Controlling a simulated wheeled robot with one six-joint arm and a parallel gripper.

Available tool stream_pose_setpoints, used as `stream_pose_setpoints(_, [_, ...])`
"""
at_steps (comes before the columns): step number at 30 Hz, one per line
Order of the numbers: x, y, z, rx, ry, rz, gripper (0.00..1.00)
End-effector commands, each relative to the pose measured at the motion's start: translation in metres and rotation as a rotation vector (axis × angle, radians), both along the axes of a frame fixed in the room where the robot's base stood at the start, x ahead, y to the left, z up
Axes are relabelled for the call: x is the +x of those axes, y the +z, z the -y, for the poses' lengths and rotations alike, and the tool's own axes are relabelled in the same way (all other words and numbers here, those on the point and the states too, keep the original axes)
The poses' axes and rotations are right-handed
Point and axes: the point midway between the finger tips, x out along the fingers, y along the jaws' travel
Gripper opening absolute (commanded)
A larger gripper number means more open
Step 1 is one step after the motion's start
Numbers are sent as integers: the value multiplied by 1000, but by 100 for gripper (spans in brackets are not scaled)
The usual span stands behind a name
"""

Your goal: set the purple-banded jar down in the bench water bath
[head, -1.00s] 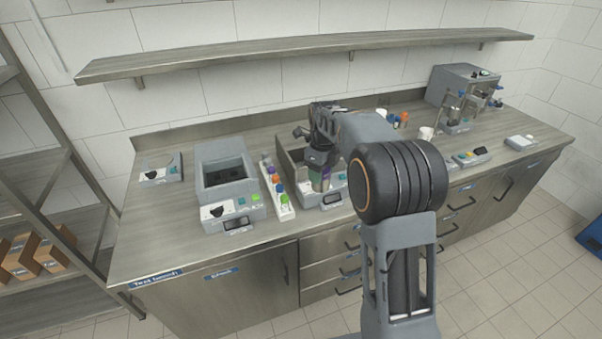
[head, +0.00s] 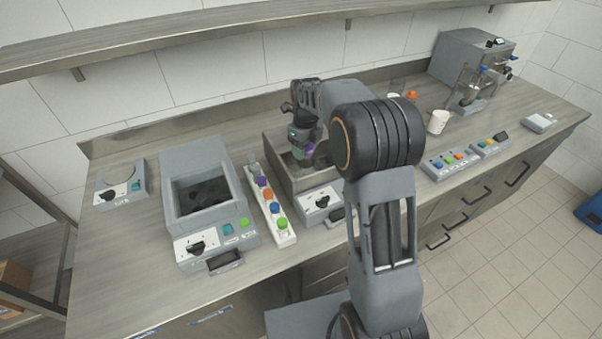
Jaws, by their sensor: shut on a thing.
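My gripper (head: 302,136) is shut on the purple-banded jar (head: 303,153), of which a small purple and greenish part shows below the jaws. The jar is over or inside an open-topped grey basin (head: 279,161) with a dial on its front panel. I cannot tell whether the jar touches the basin's floor. My arm hides the basin's right side. No label shows which of the two is the water bath.
A white rack with coloured caps (head: 269,207) stands between the two units. A small dial device (head: 121,186) is at far left. A white cup (head: 437,122), button panels (head: 450,162) and a tap machine (head: 470,65) are to the right. A shelf (head: 200,31) runs above.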

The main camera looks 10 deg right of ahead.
Motion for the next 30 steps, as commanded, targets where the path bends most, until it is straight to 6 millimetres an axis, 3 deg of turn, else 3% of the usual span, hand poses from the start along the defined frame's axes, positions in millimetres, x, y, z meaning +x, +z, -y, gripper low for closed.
stream_pose_setpoints(9, [-1,-51,-2,0,4,-4,7])
stream_pose_setpoints(17, [0,-66,-1,0,1,-2,7])
stream_pose_setpoints(24, [-1,-95,0,0,0,-4,7])
stream_pose_setpoints(30, [0,-98,0,-1,0,-1,7])
